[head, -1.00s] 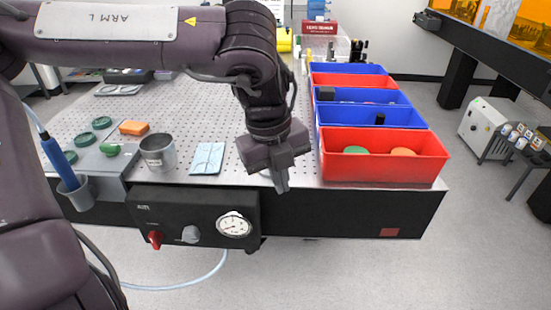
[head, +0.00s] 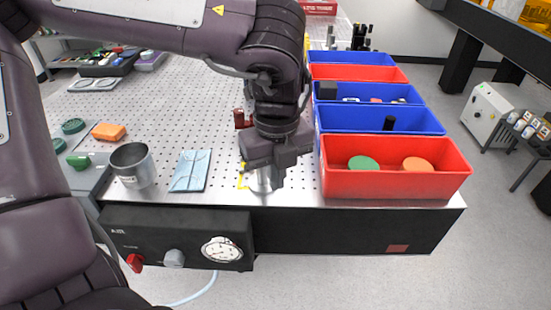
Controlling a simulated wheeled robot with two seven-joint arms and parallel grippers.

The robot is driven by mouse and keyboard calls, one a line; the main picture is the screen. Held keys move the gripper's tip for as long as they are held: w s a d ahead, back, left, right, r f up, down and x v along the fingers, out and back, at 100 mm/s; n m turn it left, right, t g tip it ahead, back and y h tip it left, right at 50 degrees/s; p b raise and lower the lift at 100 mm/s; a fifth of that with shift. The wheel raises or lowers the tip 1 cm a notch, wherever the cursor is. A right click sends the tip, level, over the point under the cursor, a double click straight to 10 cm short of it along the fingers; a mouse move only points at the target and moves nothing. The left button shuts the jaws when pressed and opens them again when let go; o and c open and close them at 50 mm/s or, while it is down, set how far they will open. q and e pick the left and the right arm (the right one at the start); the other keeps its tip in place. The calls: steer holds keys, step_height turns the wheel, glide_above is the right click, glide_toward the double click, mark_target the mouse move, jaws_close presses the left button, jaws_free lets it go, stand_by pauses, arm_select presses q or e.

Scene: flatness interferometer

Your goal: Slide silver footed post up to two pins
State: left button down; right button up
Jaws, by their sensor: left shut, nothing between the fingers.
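My left gripper (head: 277,178) hangs down over the front edge of the perforated table, with its fingers shut and empty. A small silvery piece (head: 259,183) shows low beside its fingers; it may be the footed post, but it is mostly hidden. I cannot tell whether the fingers touch it. A yellow outline (head: 242,182) marks the table just left of it. I cannot make out the two pins. My right gripper is not in view.
A red bin (head: 395,184) and several blue and red bins stand close on the right. A blue cloth (head: 191,170), a metal cup (head: 133,166) and an orange block (head: 109,132) lie left. A gauge panel (head: 180,237) hangs below the front edge.

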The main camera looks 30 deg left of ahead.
mark_target(263, 169)
arm_select(q)
steer(key=f, duration=0.1)
steer(key=w+a+f+p, duration=0.1)
steer(key=f, duration=0.1)
steer(key=a+f, duration=0.1)
steer(key=f, duration=0.1)
steer(key=shift+w+a, duration=0.25)
steer(key=shift+w, duration=0.15)
steer(key=shift+w+a, duration=0.3)
steer(key=shift+a, duration=0.2)
steer(key=shift+w+a+f, duration=0.1)
steer(key=shift+w+a, duration=0.05)
steer(key=shift+a, duration=0.05)
steer(key=shift+w+a, duration=0.4)
steer(key=shift+a, duration=0.2)
steer(key=shift+w+a, duration=0.4)
steer(key=shift+a, duration=0.2)
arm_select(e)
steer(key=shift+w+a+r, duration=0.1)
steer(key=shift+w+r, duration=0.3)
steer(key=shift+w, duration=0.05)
